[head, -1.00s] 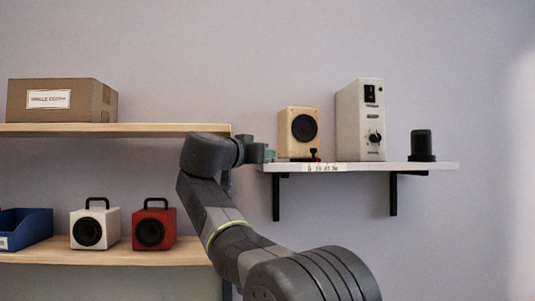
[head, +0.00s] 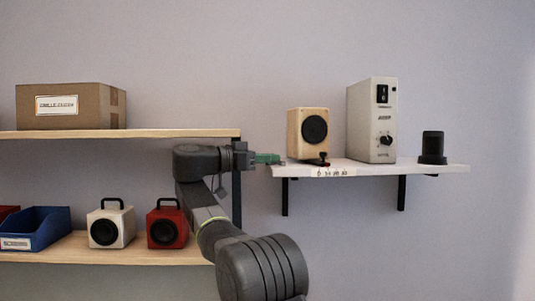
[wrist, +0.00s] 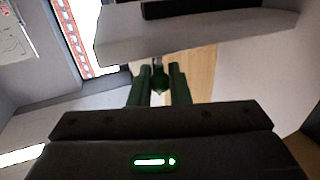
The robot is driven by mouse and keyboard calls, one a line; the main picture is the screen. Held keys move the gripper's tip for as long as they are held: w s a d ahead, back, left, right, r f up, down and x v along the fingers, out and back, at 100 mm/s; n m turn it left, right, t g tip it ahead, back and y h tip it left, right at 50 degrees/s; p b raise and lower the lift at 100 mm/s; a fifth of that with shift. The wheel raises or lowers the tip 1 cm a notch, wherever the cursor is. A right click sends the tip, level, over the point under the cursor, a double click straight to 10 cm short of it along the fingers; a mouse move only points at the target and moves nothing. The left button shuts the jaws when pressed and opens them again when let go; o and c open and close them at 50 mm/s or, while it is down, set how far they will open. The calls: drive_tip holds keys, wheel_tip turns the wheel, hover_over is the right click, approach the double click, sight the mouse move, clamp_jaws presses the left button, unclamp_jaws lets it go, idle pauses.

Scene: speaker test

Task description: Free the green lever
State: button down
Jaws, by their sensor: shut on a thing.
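My gripper (head: 279,159) is at the left end of the white wall shelf (head: 430,169), level with its top. In the wrist view its two dark green fingers (wrist: 159,72) are close together around a small green piece (wrist: 160,82). I take this piece to be the green lever; most of it is hidden between the fingers. In the head view only green shows at the gripper's tip, and I cannot tell lever from fingers there. A small black and red part (head: 323,160) sits on the shelf in front of the wooden speaker (head: 308,135).
A tall white unit (head: 361,120) and a black cylinder (head: 433,147) stand further right on the shelf. Left are wooden shelves with a cardboard box (head: 70,107), a white speaker (head: 110,225), a red speaker (head: 167,225) and a blue bin (head: 40,228).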

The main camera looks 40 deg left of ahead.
drive_tip(key=shift+r, duration=0.1)
drive_tip(key=c, duration=1.4)
unclamp_jaws()
drive_tip(key=shift+c, duration=0.2)
drive_tip(key=v, duration=1.3)
drive_tip(key=shift+s+a+p, duration=0.2)
drive_tip(key=shift+s+p, duration=0.1)
drive_tip(key=shift+p, duration=0.15)
drive_tip(key=b+x, duration=0.1)
drive_tip(key=x, duration=1.3)
drive_tip(key=shift+s, duration=0.1)
